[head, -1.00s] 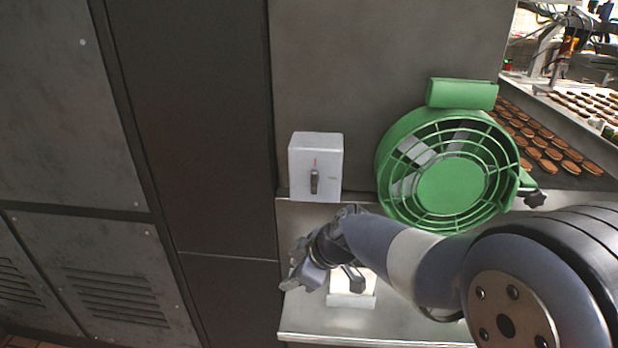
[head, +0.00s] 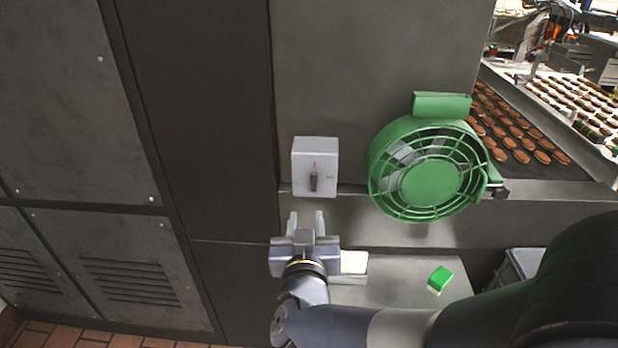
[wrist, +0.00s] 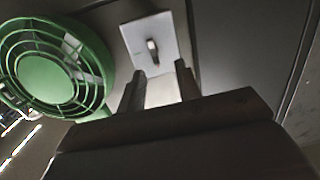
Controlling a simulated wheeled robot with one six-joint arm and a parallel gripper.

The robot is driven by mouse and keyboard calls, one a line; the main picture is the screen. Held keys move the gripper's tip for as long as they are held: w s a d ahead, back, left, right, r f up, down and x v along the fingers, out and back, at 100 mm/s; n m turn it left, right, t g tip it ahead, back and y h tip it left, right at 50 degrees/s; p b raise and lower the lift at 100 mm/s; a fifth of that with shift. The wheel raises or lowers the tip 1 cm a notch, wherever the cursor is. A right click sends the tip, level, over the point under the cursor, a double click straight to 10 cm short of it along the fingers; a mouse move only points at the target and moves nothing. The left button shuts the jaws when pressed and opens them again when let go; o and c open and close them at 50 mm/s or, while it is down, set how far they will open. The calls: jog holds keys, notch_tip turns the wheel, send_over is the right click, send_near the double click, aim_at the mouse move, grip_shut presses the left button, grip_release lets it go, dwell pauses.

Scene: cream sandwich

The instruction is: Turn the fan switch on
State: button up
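The fan switch is a light grey box (head: 315,168) on the metal wall, with a dark knob (head: 314,182) on its front, pointing roughly upright. The box also shows in the wrist view (wrist: 148,36), its knob (wrist: 152,46) just beyond my fingertips. My gripper (head: 306,217) is below the box in the head view, fingers pointing up toward it. The two fingers are apart with nothing between them, and they do not appear to touch the knob. The green fan (head: 428,178) is mounted to the right of the box; it also shows at left in the wrist view (wrist: 48,80).
A metal shelf (head: 385,290) below holds a pale block (head: 353,263) beside my gripper and a green-topped block (head: 440,278). A conveyor with brown biscuits (head: 510,130) runs at the right. Dark cabinet panels (head: 190,120) stand at left.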

aim_at(314, 180)
jog(key=shift+m+t+h, duration=0.4)
jog(key=shift+m+h, duration=0.1)
jog(key=w, duration=0.3)
jog(key=w+d+r, duration=0.1)
jog(key=w, duration=0.2)
jog(key=w+p, duration=0.1)
jog(key=w, duration=0.2)
jog(key=shift+w+d+r, duration=0.15)
jog(key=shift+w+r, duration=0.05)
jog(key=shift+w, duration=0.15)
grip_shut()
